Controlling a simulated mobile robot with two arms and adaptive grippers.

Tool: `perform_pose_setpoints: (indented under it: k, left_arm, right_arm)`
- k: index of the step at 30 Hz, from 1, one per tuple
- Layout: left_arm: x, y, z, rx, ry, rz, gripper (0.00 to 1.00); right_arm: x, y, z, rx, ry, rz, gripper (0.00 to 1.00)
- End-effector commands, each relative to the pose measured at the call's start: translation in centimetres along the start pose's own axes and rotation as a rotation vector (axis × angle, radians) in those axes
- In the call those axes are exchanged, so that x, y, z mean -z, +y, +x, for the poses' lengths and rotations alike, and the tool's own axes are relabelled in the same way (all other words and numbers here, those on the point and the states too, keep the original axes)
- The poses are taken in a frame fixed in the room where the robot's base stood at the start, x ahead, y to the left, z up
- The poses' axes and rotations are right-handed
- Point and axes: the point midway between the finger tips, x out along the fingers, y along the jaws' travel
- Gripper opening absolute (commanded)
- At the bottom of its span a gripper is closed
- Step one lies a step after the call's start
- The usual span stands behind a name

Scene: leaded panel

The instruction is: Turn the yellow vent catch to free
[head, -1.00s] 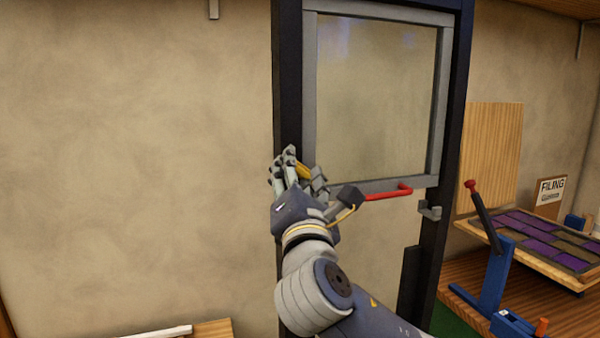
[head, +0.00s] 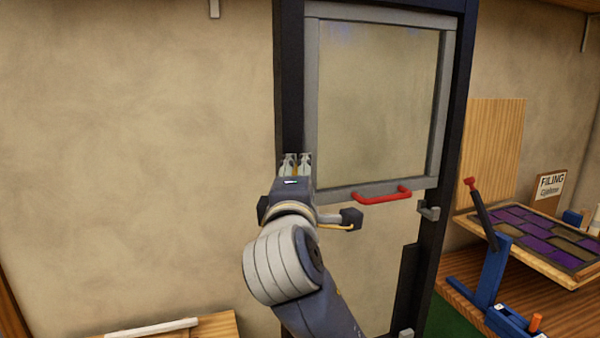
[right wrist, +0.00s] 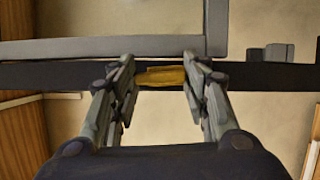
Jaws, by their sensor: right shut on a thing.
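The yellow vent catch (head: 295,171) sits on the left post of the dark frame (head: 288,90), beside the grey-framed window panel (head: 311,110). My right gripper (head: 298,158) is shut on it, with a finger on each side. In the right wrist view the yellow catch (right wrist: 160,77) lies between the fingertips of my right gripper (right wrist: 159,68), lengthwise along the dark post. In the head view the fingers hide most of it. My left gripper is not in view.
A red handle (head: 383,195) is on the panel's lower rail, with a grey bracket (head: 429,212) on the right post. At right, a bench holds a blue stand with a lever (head: 491,265) and a tilted board of purple panes (head: 530,236). The wall left is bare.

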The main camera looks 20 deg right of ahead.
Motion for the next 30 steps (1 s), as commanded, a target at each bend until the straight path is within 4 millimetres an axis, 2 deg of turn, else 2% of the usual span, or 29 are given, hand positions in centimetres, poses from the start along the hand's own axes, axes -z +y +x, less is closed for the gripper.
perform_pose_setpoints:
  k: [7,22,23,24,25,30]
  left_arm:
    - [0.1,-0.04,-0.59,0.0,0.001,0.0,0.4]
    - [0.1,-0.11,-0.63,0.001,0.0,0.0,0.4]
    - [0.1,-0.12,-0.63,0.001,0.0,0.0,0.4]
    - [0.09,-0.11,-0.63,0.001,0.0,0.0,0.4]
    - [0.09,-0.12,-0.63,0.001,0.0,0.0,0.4]
    - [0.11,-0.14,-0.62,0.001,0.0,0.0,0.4]
  right_arm:
    - [0.06,0.35,0.0,0.02,0.004,0.066,0.19]
    - [0.04,0.42,-0.03,0.022,0.004,0.08,0.19]
    - [0.04,0.43,-0.03,0.022,0.004,0.08,0.5]
    - [0.04,0.42,-0.03,0.022,0.004,0.08,0.59]
    - [0.04,0.4,-0.03,0.022,0.003,0.08,0.63]
    - [0.03,0.28,-0.03,0.025,0.002,0.078,0.63]
